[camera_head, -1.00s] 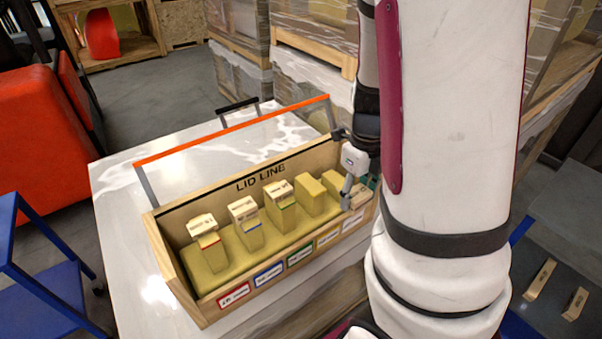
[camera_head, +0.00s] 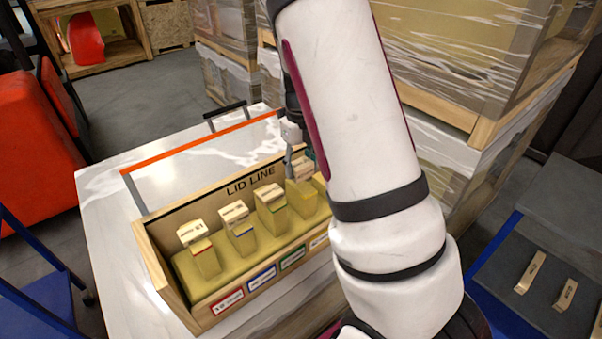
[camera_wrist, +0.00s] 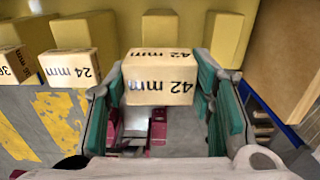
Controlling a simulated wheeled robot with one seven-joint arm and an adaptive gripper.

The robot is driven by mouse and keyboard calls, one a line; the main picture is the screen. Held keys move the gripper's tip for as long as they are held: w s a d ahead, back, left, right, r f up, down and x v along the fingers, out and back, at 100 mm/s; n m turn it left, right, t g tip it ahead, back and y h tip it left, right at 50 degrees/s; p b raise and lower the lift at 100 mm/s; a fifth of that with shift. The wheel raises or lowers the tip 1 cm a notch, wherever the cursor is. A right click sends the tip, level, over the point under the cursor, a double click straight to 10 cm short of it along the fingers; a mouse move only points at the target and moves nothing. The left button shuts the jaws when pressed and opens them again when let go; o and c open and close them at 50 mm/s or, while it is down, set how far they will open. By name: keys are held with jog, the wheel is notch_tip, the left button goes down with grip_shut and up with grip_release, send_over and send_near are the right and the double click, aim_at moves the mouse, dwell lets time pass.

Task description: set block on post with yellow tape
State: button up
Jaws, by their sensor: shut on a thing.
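My gripper (camera_head: 301,162) is shut on a pale wooden block marked 42 mm, which shows clearly between the teal finger pads in the wrist view (camera_wrist: 160,88). In the head view, the held block is at the top of the fourth post (camera_head: 302,202). I cannot tell whether it touches the post, and no yellow tape can be made out on it. The post stands in the wooden LID LINE box (camera_head: 163,232). The posts with red (camera_head: 207,262), blue (camera_head: 242,240) and green tape (camera_head: 272,221) each carry a block. My arm hides the box's right end.
The box stands on a white marble-look table (camera_head: 112,232). An orange bar (camera_head: 205,142) runs behind the box. Two loose blocks (camera_head: 530,272) (camera_head: 566,294) lie on a dark surface at right. Wrapped pallets (camera_head: 450,60) stand behind.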

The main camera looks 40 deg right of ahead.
aim_at(301, 174)
jog(key=shift+f+p, duration=0.3)
jog(key=shift+f, duration=1.35)
jog(key=shift+f, duration=0.1)
jog(key=o, duration=1.1)
jog(key=shift+o, duration=0.2)
